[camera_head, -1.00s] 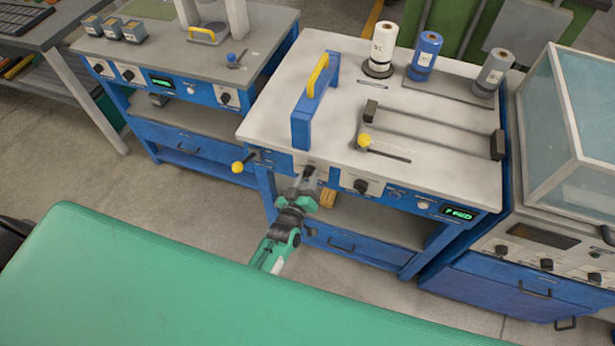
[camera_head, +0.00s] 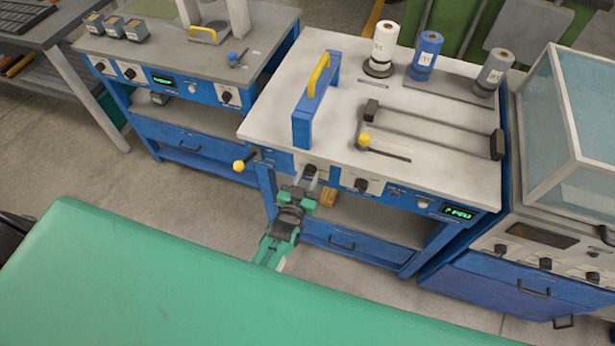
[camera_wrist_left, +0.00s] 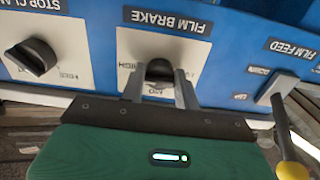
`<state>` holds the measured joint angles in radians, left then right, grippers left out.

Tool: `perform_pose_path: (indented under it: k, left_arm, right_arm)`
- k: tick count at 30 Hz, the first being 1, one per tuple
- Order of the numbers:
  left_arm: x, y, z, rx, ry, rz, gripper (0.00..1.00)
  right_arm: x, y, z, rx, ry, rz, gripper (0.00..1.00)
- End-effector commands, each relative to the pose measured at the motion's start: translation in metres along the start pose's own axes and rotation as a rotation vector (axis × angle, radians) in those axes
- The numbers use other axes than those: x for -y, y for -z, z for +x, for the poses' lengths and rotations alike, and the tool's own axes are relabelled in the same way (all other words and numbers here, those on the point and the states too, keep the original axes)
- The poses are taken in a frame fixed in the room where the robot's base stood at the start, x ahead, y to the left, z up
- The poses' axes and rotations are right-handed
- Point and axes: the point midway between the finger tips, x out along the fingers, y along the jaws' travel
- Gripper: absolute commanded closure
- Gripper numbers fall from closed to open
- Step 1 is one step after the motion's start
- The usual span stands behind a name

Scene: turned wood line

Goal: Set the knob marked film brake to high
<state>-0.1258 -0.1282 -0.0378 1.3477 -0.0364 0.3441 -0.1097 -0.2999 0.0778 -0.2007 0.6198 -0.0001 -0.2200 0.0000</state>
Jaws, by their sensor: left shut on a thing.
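In the left wrist view, which shows the panel upside down, the black film brake knob (camera_wrist_left: 159,70) sits on a white plate under the label FILM BRAKE (camera_wrist_left: 168,20). The two fingers of my left gripper (camera_wrist_left: 160,82) are shut on the knob, one on each side. Print reading MID shows between the fingers, and part of HIGH shows to their left; the knob's pointer is hidden. My right gripper is not in view.
The stop clamp knob (camera_wrist_left: 32,58) is beside it in the wrist view, and the film feed lever's yellow ball (camera_wrist_left: 291,170) is at the right edge. A blue frame with a yellow handle (camera_head: 318,75) and film rolls (camera_head: 425,50) stand on the bench top (camera_head: 400,100).

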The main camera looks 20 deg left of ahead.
Motion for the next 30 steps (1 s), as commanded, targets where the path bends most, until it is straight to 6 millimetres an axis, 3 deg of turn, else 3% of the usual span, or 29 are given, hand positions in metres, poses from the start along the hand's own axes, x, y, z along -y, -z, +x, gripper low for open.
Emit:
perform_pose_path:
  k: [10,11,14,24,30]
  left_arm:
    - [0.0,-0.002,-0.001,0.005,-0.001,0.005,0.91]
    - [0.0,-0.002,-0.001,0.005,-0.001,0.005,0.66]
    - [0.0,-0.002,-0.001,0.004,-0.001,0.004,0.47]
    - [0.0,-0.001,-0.003,0.002,0.0,0.003,0.46]
    - [0.0,-0.003,-0.024,0.003,-0.001,0.003,0.46]
  right_arm:
    - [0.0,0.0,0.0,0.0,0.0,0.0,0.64]
    - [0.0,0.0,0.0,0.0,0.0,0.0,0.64]
    - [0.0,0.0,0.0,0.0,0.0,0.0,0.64]
    - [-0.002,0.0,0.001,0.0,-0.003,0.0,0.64]
    - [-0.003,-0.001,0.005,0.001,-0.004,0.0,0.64]
